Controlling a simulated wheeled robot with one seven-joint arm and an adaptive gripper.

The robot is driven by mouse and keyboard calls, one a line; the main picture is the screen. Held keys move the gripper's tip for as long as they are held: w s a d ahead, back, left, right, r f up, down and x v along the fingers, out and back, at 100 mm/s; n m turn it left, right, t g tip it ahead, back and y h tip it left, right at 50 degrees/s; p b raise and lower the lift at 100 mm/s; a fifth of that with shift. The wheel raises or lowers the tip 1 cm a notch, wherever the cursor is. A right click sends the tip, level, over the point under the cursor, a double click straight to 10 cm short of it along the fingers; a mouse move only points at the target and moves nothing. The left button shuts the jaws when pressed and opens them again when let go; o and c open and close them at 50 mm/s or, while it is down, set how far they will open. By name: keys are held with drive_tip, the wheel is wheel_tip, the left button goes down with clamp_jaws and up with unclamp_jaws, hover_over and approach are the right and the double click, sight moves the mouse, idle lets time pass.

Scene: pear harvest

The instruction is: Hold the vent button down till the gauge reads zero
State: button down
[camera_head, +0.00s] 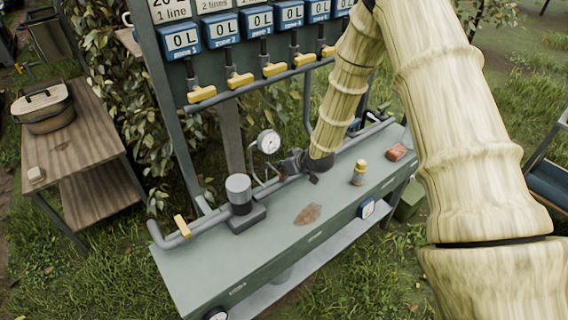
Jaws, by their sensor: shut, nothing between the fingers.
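A round white-faced gauge (268,141) stands on a thin stem at the back of the grey-green bench (190,275). Its needle is too small to read. My gripper (283,167) is shut and empty, just below and right of the gauge, low over the pipe along the bench. It comes down from the upper right and its tips point left. A small orange-red bit shows at the fingertips, but I cannot tell what it is. I cannot make out the vent button; my gripper may be hiding it. Contact at the fingertips cannot be told.
A grey capped cylinder (239,189) stands left of my gripper. A small yellow-capped bottle (359,173), a reddish block (397,152) and a brown leaf-like scrap (308,214) lie on the bench. Blue meters (221,29) and yellow-handled valves (240,80) hang above. A wooden table (85,120) stands left.

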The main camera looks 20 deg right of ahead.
drive_tip(key=shift+s+f, duration=0.35)
drive_tip(key=shift+f, duration=0.05)
drive_tip(key=r+p, duration=0.2)
drive_tip(key=r, duration=0.2)
drive_tip(key=shift+w+d+r+p, duration=0.15)
drive_tip(key=shift+w+r+p, duration=0.1)
drive_tip(key=shift+r+p, duration=0.15)
drive_tip(key=shift+s+d+b, duration=0.1)
drive_tip(key=shift+s+b, duration=0.1)
drive_tip(key=shift+b, duration=0.25)
drive_tip(key=b+v, duration=0.3)
drive_tip(key=v, duration=0.6)
drive_tip(key=shift+r, duration=0.35)
drive_tip(key=s+a+f+m+g, duration=0.1)
drive_tip(key=s+a+f+g, duration=0.1)
drive_tip(key=s+f, duration=0.85)
drive_tip(key=s+f+m+g+h, duration=0.1)
drive_tip(key=s+f+g, duration=0.1)
drive_tip(key=s+f, duration=0.5)
drive_tip(key=s+f+m+g+h+b, duration=0.1)
drive_tip(key=s+f, duration=0.6)
drive_tip(key=s, duration=0.7)
drive_tip(key=s+a+f+m+g+h+b, duration=0.1)
drive_tip(key=s+f+g, duration=0.2)
drive_tip(key=s+f, duration=0.3)
drive_tip(key=s, duration=0.4)
drive_tip(key=shift+s+f+h, duration=0.2)
drive_tip(key=shift+f+h, duration=0.1)
drive_tip(key=shift+f, duration=0.1)
